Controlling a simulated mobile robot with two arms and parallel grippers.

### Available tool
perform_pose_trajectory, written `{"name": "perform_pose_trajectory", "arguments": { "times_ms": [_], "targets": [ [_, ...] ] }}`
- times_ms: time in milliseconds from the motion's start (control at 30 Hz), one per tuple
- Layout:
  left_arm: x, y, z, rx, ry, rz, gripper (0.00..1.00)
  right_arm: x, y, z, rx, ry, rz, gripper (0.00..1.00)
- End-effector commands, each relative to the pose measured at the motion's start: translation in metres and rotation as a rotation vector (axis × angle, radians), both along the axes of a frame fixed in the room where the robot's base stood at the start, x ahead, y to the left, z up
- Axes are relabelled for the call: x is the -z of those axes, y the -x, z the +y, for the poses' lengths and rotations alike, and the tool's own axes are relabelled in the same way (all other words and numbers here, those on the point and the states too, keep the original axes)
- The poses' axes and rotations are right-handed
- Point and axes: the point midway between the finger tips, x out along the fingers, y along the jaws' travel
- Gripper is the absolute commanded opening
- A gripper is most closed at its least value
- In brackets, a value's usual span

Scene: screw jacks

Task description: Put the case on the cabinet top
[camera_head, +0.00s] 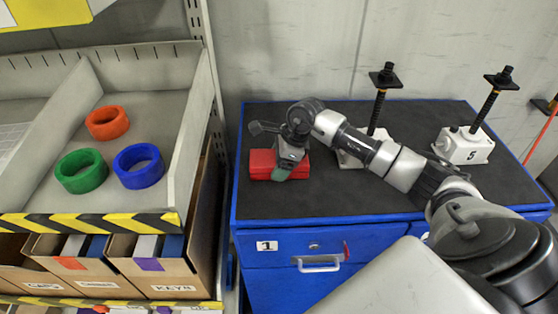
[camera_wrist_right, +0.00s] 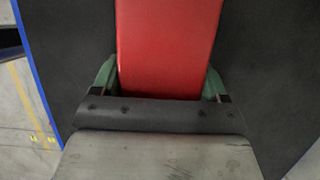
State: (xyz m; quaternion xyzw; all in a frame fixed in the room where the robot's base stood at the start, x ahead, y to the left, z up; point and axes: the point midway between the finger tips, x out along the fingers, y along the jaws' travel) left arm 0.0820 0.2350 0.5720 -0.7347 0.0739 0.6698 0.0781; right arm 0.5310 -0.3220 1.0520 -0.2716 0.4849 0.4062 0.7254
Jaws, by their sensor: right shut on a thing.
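The red case (camera_head: 262,164) is at the left part of the dark top of the blue cabinet (camera_head: 330,197). It lies flat and appears to rest on the top. My right gripper (camera_head: 286,172) is over the case and shut on it. In the right wrist view the red case (camera_wrist_right: 168,50) sits between the two green fingertips (camera_wrist_right: 161,82), with the dark cabinet top (camera_wrist_right: 70,60) around it. The part of the case under the gripper is hidden in the head view. My left gripper is in neither view.
Two screw jacks stand on the cabinet, one behind my right arm (camera_head: 380,105) and one marked 5 at the right (camera_head: 465,147). A shelf tray (camera_head: 195,130) at the left holds green, blue and orange rings. The cabinet's front middle is clear.

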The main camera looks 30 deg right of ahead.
Motion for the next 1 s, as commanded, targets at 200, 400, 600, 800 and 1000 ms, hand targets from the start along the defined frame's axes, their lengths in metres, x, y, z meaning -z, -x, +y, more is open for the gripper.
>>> {"name": "perform_pose_trajectory", "arguments": {
  "times_ms": [200, 400, 600, 800, 1000],
  "targets": [
    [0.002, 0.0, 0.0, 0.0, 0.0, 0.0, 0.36, 0.002, 0.0, 0.0, 0.0, 0.0, 0.0, 0.93],
    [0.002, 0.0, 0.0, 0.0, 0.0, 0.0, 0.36, 0.002, 0.0, 0.0, 0.0, 0.0, 0.0, 1.0],
    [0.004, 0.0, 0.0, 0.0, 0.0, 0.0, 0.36, -0.004, 0.001, -0.002, 0.0, 0.002, -0.003, 1.0],
    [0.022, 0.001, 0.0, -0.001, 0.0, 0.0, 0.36, -0.037, 0.008, -0.015, 0.001, 0.004, -0.006, 1.0],
    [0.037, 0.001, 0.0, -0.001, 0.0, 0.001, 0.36, -0.077, 0.017, -0.029, 0.002, 0.002, -0.004, 1.0]
  ]
}}
